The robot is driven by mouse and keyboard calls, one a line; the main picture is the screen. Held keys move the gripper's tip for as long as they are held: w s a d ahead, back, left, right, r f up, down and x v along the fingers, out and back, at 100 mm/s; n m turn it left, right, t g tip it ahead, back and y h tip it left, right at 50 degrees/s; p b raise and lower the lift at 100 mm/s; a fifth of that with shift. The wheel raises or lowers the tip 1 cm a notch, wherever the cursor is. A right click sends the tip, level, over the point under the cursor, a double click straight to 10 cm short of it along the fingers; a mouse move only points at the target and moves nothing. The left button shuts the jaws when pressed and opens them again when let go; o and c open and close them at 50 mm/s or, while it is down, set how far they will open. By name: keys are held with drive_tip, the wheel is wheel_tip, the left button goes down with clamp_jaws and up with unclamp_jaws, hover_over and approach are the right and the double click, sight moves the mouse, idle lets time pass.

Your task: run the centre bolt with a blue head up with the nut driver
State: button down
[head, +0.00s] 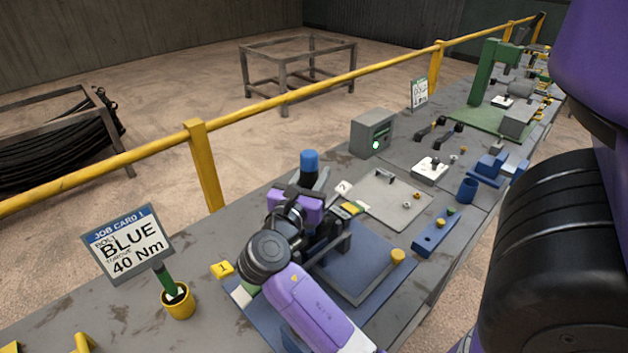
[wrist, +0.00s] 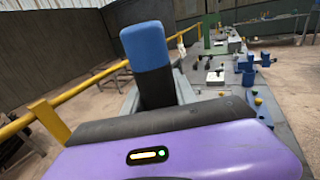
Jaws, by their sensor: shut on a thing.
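My gripper (head: 318,222) is over the blue fixture plate (head: 372,285) on the bench and is shut on an upright tool with a dark body and a blue top, which looks like the nut driver (head: 309,161). In the wrist view its blue end and dark shaft (wrist: 150,62) rise above my purple gripper housing, leaning slightly. The tool's lower end is hidden by my gripper and arm. I cannot see the blue-headed centre bolt, nor whether the tool touches it. The job card (head: 128,244) reads BLUE, 40 Nm.
A grey box with a green light (head: 372,133) stands behind the fixture. A grey plate (head: 385,200) and a blue block with knobs (head: 436,232) lie to its right. A yellow rail (head: 330,82) runs behind the bench.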

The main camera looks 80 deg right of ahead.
drive_tip(key=shift+r, duration=1.75)
drive_tip(key=shift+s, duration=0.1)
